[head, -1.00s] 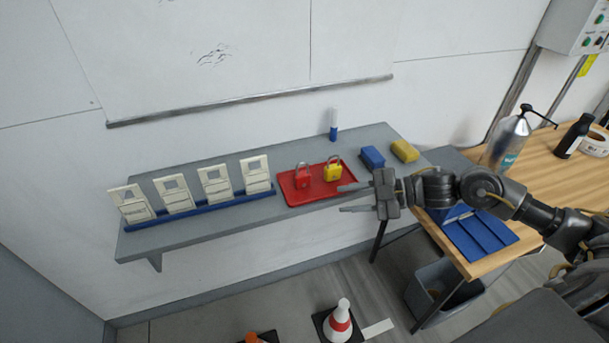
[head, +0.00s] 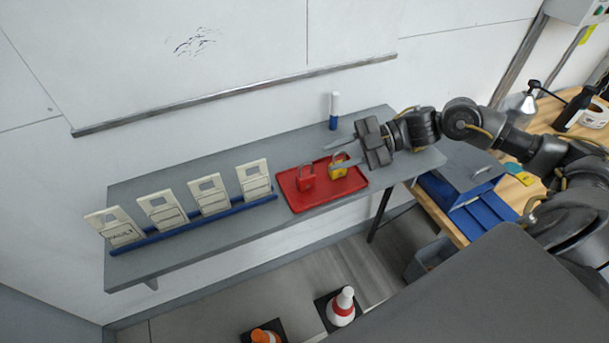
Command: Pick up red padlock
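The red padlock (head: 306,181) stands on the left part of a red tray (head: 330,194) on the grey shelf. A yellow padlock (head: 338,170) stands to its right on the same tray. My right gripper (head: 337,154) reaches in from the right with its fingers apart, pointing left. In the picture its fingers overlap the top of the yellow padlock, with the red padlock just beyond the fingertips. I cannot tell how far above the tray the fingers are. Nothing shows held between them. My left gripper is not in view.
Several white tag holders stand in a blue rack (head: 205,219) left of the tray. A blue and white marker (head: 334,110) stands at the shelf's back. A wooden table with a blue toolbox (head: 470,195) is at right.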

